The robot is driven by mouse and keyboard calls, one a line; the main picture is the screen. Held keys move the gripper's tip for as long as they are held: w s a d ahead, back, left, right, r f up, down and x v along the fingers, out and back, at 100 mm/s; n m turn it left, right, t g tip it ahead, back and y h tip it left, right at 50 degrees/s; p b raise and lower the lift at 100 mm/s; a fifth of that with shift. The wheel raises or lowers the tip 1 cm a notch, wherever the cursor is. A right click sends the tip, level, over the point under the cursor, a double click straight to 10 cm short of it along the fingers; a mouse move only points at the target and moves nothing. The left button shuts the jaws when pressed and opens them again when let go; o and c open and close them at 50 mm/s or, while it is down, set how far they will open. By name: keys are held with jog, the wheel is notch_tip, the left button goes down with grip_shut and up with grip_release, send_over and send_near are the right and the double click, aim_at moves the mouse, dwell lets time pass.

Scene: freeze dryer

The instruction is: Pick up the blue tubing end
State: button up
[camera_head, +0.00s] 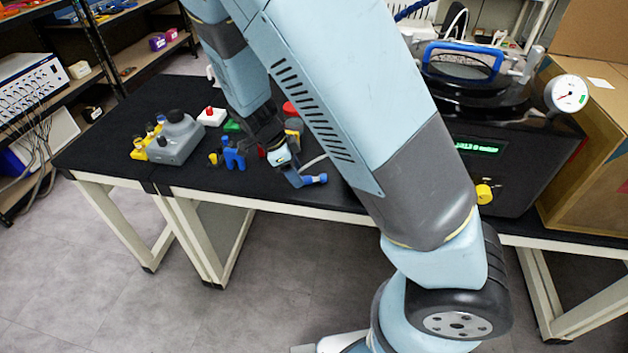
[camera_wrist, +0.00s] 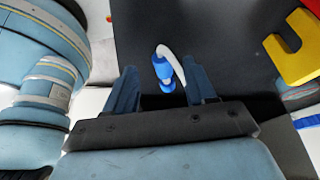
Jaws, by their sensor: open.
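The blue tubing end (camera_wrist: 162,68) is a small blue fitting on a white tube (camera_wrist: 174,56). In the wrist view it lies between the two finger lines of my gripper (camera_wrist: 163,88), with gaps to both fingers. My gripper is open and empty. I cannot tell the exact height between fingers and tubing.
On the black table (camera_head: 100,130) stand a grey block with yellow parts (camera_head: 175,140), a white block with a red knob (camera_head: 211,116) and a blue piece (camera_head: 233,154). The dark freeze dryer (camera_head: 500,165) stands right. A yellow piece (camera_wrist: 297,50) shows in the wrist view.

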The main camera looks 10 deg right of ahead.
aim_at(312, 180)
jog(key=shift+x, duration=1.3)
grip_shut()
